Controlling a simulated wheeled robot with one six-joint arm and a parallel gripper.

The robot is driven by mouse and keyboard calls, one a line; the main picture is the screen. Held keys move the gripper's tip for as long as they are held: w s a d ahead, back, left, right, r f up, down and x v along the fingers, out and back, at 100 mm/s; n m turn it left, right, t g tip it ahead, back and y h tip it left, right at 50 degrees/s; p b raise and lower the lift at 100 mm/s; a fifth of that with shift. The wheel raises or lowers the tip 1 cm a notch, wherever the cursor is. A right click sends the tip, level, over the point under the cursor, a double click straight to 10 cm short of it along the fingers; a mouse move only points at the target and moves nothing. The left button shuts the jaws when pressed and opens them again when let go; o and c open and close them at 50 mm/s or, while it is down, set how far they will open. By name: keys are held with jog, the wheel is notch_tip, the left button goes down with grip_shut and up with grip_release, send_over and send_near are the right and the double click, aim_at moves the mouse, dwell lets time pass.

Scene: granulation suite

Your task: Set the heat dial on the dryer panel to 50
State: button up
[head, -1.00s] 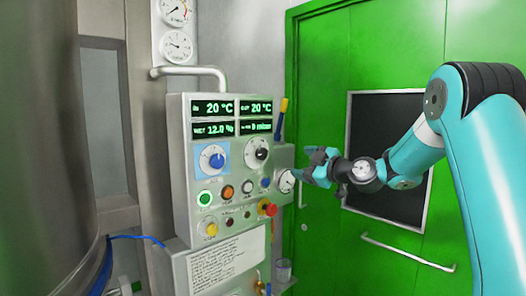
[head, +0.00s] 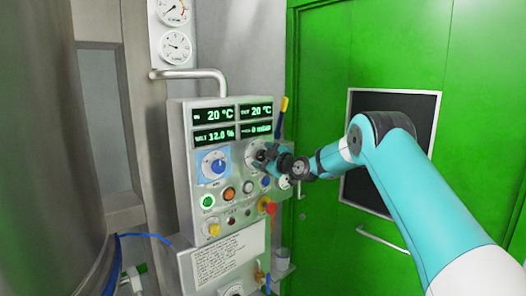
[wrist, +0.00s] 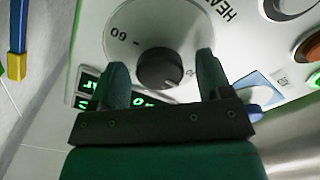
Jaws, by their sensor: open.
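The heat dial (wrist: 160,68) is a black knob on a grey round disc in the wrist view, on a white plate with part of the word "HEAT" and a "60" mark. My gripper (wrist: 162,64) is open, with one finger on each side of the knob; I cannot tell whether they touch it. In the head view my gripper (head: 262,154) is at the upper right of the dryer panel (head: 183,150) and hides most of the heat dial. The knob's pointer setting is not readable.
A blue dial (head: 214,165) sits left of my gripper. Green-lit displays (head: 232,124) are above. Below are several buttons, including a lit green one (head: 207,201), and a red knob (head: 267,205). A green door (head: 320,150) stands at right.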

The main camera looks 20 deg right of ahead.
jog(key=shift+w, duration=0.2)
jog(key=c, duration=0.9)
jog(key=shift+f, duration=0.1)
jog(key=shift+c, duration=0.2)
